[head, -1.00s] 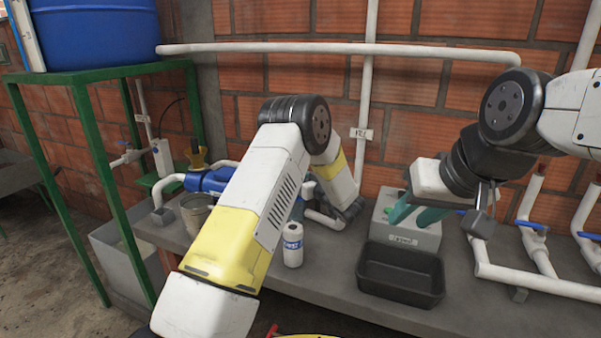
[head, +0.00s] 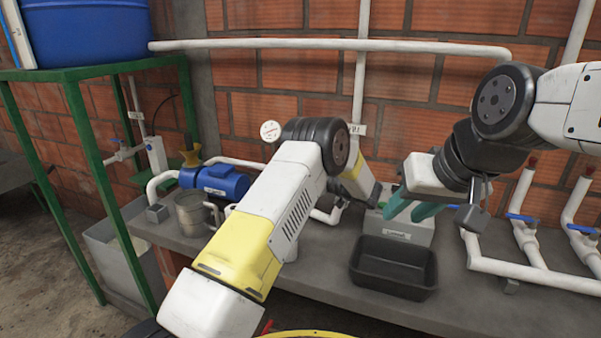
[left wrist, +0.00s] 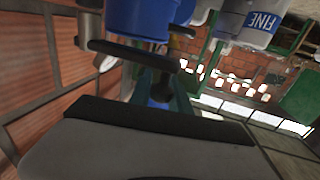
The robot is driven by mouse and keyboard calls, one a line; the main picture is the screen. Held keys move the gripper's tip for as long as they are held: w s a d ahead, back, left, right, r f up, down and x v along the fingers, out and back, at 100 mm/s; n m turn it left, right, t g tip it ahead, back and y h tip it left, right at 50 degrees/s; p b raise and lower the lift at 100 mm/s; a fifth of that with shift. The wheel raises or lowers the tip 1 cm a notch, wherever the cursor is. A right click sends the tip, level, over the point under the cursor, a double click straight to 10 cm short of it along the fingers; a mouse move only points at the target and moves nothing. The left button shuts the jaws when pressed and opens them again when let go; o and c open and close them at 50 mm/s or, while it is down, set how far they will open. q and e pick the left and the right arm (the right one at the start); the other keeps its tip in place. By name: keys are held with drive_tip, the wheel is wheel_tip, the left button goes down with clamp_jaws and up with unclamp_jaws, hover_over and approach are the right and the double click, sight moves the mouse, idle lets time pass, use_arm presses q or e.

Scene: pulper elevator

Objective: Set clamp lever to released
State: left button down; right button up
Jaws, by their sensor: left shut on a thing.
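I cannot make out the clamp lever for certain in either view. A dark bar (left wrist: 130,55) and a larger blue cylinder (left wrist: 145,18) are just beyond. My right gripper (head: 411,209) is open, its teal fingers apart and empty, in front of a grey box (head: 408,234).
A black tray (head: 393,266) sits on the grey counter (head: 325,283). A blue motor (head: 215,180) and metal cup (head: 192,213) stand left. White pipes with blue valve handles (head: 528,220) stand right. A container marked FINE (left wrist: 255,25) shows in the left wrist view.

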use_arm(q)
drive_tip(key=shift+r, duration=0.1)
drive_tip(key=c, duration=1.2)
unclamp_jaws()
drive_tip(key=shift+d, duration=0.1)
drive_tip(key=v, duration=0.7)
drive_tip(key=shift+d, duration=0.3)
drive_tip(key=shift+s, duration=0.2)
